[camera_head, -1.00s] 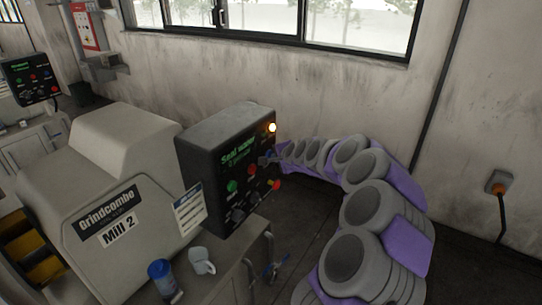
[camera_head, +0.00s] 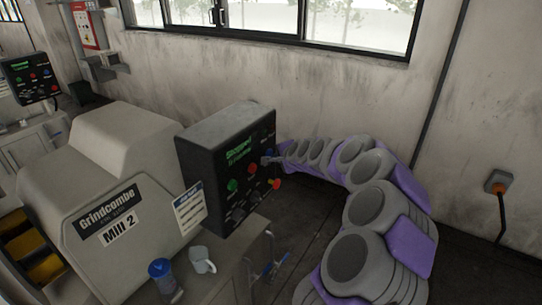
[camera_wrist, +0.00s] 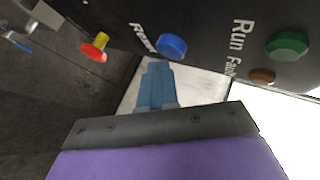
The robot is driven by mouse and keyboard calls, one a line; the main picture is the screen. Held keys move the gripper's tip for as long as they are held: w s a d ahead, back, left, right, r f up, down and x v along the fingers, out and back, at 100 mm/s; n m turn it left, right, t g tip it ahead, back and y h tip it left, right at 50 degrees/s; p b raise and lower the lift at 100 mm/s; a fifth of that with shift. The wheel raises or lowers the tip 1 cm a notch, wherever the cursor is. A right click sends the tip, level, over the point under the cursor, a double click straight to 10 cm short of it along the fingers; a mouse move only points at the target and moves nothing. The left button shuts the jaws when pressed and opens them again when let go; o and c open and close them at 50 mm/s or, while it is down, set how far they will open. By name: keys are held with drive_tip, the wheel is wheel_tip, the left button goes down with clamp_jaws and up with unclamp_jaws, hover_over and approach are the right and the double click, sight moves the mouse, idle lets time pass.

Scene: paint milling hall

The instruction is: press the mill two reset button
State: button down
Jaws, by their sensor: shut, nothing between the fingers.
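The black control box of Mill 2 (camera_head: 212,150) stands at the centre of the head view, its green display reading "Stopped" on the first line. In the wrist view a round blue button (camera_wrist: 172,46) sits on the dark panel beside a partly readable label starting with "R". My gripper (camera_wrist: 158,66) is shut and empty, its blue-grey fingertips just below the blue button in the picture. I cannot tell whether they touch it.
A green button (camera_wrist: 287,46) labelled "Run", a brownish lamp (camera_wrist: 263,76) and a red-and-yellow stop knob (camera_wrist: 95,46) share the panel. A blue cup (camera_head: 161,272) and a white mug (camera_head: 201,260) stand below the box. Another panel (camera_head: 31,78) is far left.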

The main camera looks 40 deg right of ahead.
drive_tip(key=shift+s+d, duration=0.15)
drive_tip(key=shift+s, duration=0.15)
drive_tip(key=s, duration=0.1)
drive_tip(key=s+d, duration=0.1)
drive_tip(key=s, duration=0.1)
drive_tip(key=s+d+b, duration=0.1)
drive_tip(key=shift+s, duration=0.3)
idle(0.9)
